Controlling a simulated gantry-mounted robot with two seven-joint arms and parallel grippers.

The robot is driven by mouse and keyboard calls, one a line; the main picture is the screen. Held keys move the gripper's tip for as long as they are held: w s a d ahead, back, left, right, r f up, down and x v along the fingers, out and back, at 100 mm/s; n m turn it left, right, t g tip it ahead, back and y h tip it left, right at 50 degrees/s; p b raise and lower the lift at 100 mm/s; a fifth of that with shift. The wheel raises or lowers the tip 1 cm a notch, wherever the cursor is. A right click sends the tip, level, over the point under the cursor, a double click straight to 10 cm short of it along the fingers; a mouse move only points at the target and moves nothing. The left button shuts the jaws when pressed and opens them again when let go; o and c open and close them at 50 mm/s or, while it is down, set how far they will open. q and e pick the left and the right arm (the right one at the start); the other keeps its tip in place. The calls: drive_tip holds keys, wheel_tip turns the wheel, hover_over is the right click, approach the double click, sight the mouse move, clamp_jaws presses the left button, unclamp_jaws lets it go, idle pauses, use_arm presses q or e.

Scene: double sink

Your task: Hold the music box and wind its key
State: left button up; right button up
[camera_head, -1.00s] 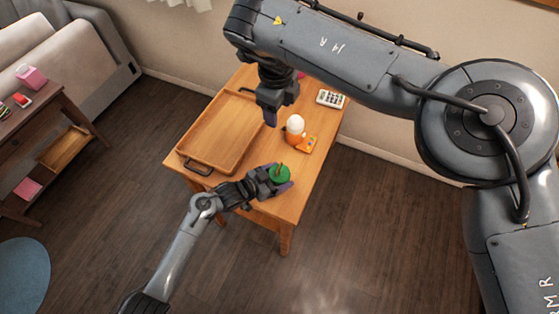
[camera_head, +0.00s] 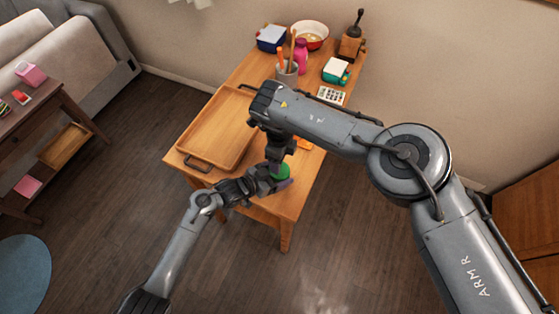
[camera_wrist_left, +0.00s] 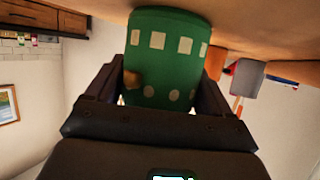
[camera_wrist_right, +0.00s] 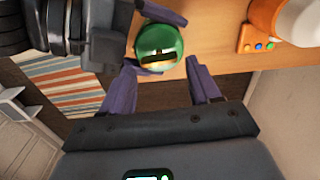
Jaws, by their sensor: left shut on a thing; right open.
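The music box is a green cylinder (camera_head: 284,170) at the table's near corner, partly hidden by my right gripper in the head view. In the left wrist view, the music box (camera_wrist_left: 165,55) shows pale squares and dots and a small brownish knob. My left gripper (camera_head: 277,178) is shut around its sides. In the right wrist view, the music box's round top (camera_wrist_right: 158,40) carries a dark bar, seemingly the key (camera_wrist_right: 160,61). My right gripper (camera_wrist_right: 160,78) is open above the box, its fingers apart and empty. Whether they touch the key cannot be told.
A wooden tray (camera_head: 215,135) lies on the table's left. An orange device with coloured buttons (camera_wrist_right: 258,32) lies close to the music box. A utensil cup (camera_head: 287,72), pink bottle (camera_head: 301,55), bowl (camera_head: 310,36), grinder (camera_head: 352,42) and calculator (camera_head: 331,95) stand farther back.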

drive_tip(key=shift+f, duration=1.3)
drive_tip(key=c, duration=0.8)
